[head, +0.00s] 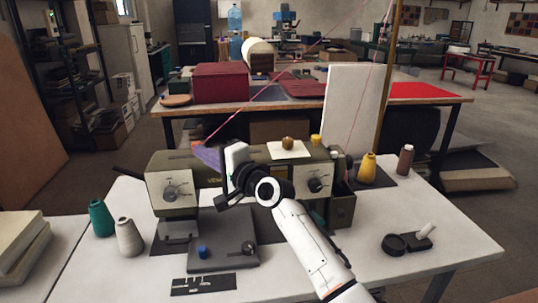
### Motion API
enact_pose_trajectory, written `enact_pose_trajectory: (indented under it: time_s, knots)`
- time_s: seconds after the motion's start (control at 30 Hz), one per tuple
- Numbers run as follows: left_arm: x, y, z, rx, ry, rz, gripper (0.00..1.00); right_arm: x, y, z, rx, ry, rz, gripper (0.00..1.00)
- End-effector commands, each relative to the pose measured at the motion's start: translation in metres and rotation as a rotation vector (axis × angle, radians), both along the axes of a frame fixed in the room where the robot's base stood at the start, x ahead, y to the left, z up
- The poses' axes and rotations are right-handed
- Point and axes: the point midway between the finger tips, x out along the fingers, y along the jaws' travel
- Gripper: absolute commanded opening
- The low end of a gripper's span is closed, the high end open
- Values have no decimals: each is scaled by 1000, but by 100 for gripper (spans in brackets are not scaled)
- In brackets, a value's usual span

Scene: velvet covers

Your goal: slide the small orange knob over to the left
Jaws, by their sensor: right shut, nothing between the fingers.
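The olive-green machine (205,172) stands across the white table, with a round dial (172,190) on its left panel and another dial (316,185) on its right. A small orange-pink piece (197,145) shows at the top left of the machine; I cannot tell whether it is the orange knob. My right gripper (227,165) is in front of the machine's middle, between the dials, shut and empty. Its wrist hides part of the machine's front, and its fingertips are hard to make out. I cannot tell whether it touches anything. My left gripper is not in view.
Green (101,218) and pale (129,237) thread cones stand at left; yellow (367,168) and brown (405,160) cones stand at right. A grey plate with a blue knob (203,251) lies in front. A black item (407,242) lies at right. The table's right front is mostly free.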

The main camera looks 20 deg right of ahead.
Motion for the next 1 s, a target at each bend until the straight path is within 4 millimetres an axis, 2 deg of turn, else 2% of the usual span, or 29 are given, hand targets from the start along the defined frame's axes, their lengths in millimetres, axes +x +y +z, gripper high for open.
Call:
enact_pose_trajectory:
  time_s: [0.2, 0.4, 1.0]
  knots:
    - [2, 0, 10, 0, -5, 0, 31, 9, 30, 1, 3, 1, -13, 0]
    - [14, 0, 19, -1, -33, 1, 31, 13, 45, 0, 1, 0, -16, 0]
    - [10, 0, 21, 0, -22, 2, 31, 9, 47, 1, 0, 1, -13, 0]
